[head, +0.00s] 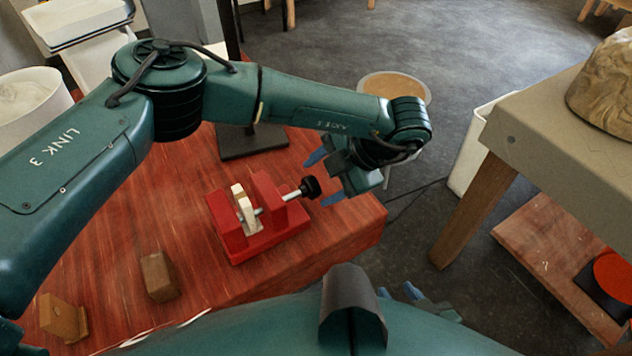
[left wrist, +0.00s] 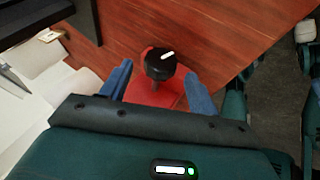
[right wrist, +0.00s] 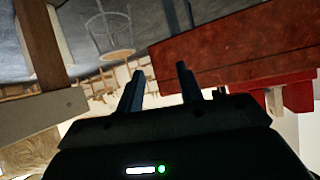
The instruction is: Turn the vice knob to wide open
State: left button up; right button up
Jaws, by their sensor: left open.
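The red vice (head: 258,222) stands on the red wooden table, with a pale jaw block (head: 246,208) inside it. Its black knob (head: 310,187) sits at the end of a metal screw on the right side. In the left wrist view the knob (left wrist: 160,63) has a white mark and lies between the fingertips, seen end-on. My left gripper (head: 322,180) is open around the knob's end, one blue finger on each side; I cannot tell whether they touch it. My right gripper (right wrist: 159,78) is open and empty, away from the vice, low at the front in the head view (head: 400,292).
Two brown blocks (head: 159,277) (head: 64,318) lie on the table (head: 200,180) left of the vice. A dark stand base (head: 252,141) is behind it. The table's right edge is close to the knob. A grey-topped table (head: 560,125) stands at the right.

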pick_arm(q)
jog(key=b+v, duration=0.1)
jog(key=v, duration=0.9)
jog(key=shift+d+r, duration=0.2)
